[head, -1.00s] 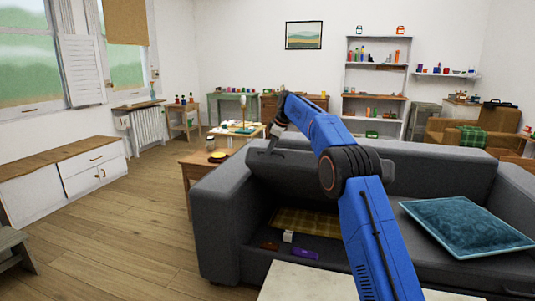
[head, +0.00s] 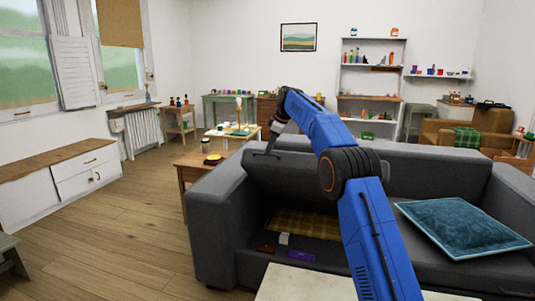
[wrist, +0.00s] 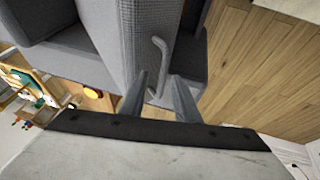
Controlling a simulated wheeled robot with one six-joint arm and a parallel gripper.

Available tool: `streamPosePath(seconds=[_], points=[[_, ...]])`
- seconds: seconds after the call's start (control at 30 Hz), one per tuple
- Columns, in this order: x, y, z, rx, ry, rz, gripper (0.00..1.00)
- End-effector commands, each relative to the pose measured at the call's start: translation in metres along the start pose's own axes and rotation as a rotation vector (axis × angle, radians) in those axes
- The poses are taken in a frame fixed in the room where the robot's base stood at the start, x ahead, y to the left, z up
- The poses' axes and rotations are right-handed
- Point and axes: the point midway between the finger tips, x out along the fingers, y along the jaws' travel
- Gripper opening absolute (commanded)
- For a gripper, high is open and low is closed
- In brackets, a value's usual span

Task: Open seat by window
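The grey sofa (head: 215,225) stands ahead of me. Its left seat (head: 300,178) is raised and tilted up, showing a compartment below. Inside lie a plaid cloth (head: 305,224), a small white box (head: 285,239), a purple item (head: 301,256) and a reddish-brown item (head: 265,249). In the wrist view, a grey bar handle (wrist: 161,62) stands on the raised seat's edge. My gripper (wrist: 159,78) is open, its two fingers apart on either side of the handle's lower end. I cannot tell whether they touch it. In the head view, the arm's end largely hides the fingers.
A teal cushion (head: 465,226) lies on the sofa's right seat. A wooden side table (head: 190,170) stands close to the sofa's left end. A pale surface (head: 300,283) is at the near bottom edge. Wooden floor (head: 125,235) is clear on the left.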

Motion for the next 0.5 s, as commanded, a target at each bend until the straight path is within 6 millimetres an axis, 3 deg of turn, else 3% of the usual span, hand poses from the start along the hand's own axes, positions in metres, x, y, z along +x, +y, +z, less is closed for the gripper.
streamPosePath(seconds=[0.5], points=[[-0.106,-0.001,-0.002,-0.002,0.005,0.005,0.29]])
